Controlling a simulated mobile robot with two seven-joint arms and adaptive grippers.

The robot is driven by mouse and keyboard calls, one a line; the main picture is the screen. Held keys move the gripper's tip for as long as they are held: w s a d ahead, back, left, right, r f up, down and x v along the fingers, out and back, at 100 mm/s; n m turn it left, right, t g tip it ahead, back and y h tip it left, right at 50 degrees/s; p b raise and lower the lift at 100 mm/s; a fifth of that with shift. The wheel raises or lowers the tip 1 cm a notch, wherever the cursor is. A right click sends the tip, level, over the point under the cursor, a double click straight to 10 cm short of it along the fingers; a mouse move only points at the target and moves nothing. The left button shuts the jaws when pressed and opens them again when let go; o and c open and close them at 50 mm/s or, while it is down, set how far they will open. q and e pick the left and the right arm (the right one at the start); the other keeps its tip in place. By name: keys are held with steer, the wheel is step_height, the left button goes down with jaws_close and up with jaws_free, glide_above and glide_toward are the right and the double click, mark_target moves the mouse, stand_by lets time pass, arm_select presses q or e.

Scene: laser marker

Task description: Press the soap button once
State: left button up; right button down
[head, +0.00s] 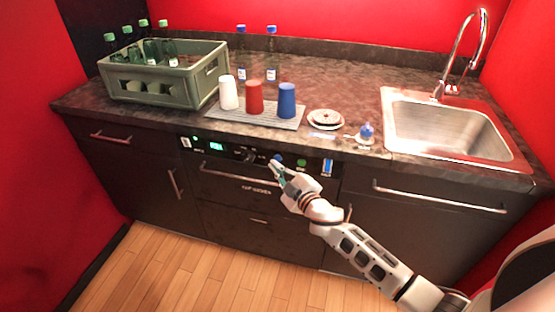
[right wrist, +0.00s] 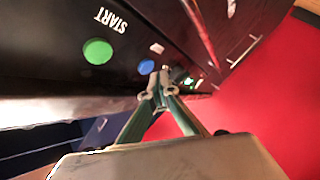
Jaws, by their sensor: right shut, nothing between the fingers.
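The dark front panel of the built-in appliance (head: 225,150) carries a round blue button (head: 277,157) and a round green button (head: 301,163). In the right wrist view the green button (right wrist: 97,51) has the word START beside it, and the blue button (right wrist: 146,67) sits further along the panel. I can read no soap label. My right gripper (head: 275,166) is shut and empty, its tips just in front of the panel close to the blue button. In the right wrist view its tips (right wrist: 157,88) lie beside the blue button; I cannot tell whether they touch. My left gripper is not in view.
A handle bar (head: 240,177) runs below the panel. On the counter are a crate of bottles (head: 160,90), a mat with white, red and blue cups (head: 255,118), stacked plates (head: 325,118), a small blue-topped item (head: 366,131) and a sink (head: 455,125). The floor in front is clear.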

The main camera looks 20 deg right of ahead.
steer(key=shift+w+d, duration=0.25)
steer(key=shift+w, duration=0.1)
steer(key=shift+w+d, duration=0.25)
steer(key=shift+w, duration=0.05)
stand_by(0.9)
steer(key=shift+s+a, duration=0.45)
steer(key=shift+s, duration=0.2)
steer(key=s+a, duration=0.2)
steer(key=s+p, duration=0.1)
steer(key=s, duration=0.1)
steer(key=shift+s+a, duration=0.1)
steer(key=shift+a, duration=0.3)
stand_by(0.8)
